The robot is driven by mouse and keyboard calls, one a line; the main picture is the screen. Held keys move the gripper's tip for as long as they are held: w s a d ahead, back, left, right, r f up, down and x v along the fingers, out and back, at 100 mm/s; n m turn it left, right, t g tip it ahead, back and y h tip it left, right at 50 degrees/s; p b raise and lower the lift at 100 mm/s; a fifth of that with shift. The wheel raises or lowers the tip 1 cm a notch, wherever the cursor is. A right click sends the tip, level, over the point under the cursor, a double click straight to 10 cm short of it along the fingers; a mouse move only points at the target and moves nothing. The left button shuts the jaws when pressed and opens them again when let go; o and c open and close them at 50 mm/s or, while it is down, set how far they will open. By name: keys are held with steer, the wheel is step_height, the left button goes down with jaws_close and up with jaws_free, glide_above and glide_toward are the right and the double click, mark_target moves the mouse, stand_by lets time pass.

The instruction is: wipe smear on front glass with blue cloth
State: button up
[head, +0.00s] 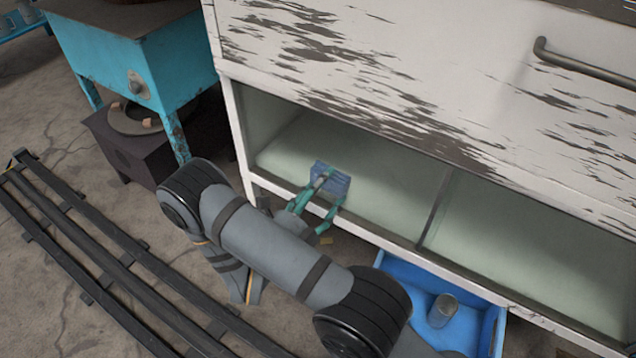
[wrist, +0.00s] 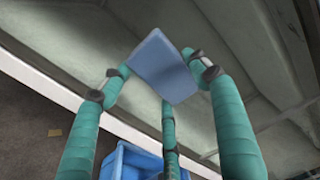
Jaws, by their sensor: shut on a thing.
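The blue cloth (head: 330,180) is a small flat square. It is held between the fingertips of my gripper (head: 320,196), which is shut on it. In the wrist view the cloth (wrist: 162,66) spans the tips of the teal fingers of my gripper (wrist: 160,75). The front glass (head: 385,180) is the pale greenish left pane low in the white cabinet. The cloth is at this pane; I cannot tell whether it touches it. No smear can be made out on the glass, and the area behind the cloth is hidden.
The worn white cabinet (head: 400,60) has a frame post (head: 435,210) between two panes. A blue open drawer or bin (head: 400,268) holding a grey cup (head: 443,310) juts out below right. A teal stove (head: 160,60) stands left. Black rails (head: 90,255) run along the floor.

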mark_target(312, 181)
steer(key=shift+w+d+p, duration=0.1)
steer(key=shift+p, duration=0.2)
steer(key=shift+w+a, duration=1.35)
steer(key=shift+a, duration=0.2)
steer(key=shift+c, duration=0.4)
steer(key=p+v, duration=0.1)
steer(key=v, duration=0.5)
steer(key=shift+s, duration=0.1)
steer(key=shift+p+v, duration=0.3)
steer(key=shift+v, duration=1)
steer(key=shift+s+a, duration=0.1)
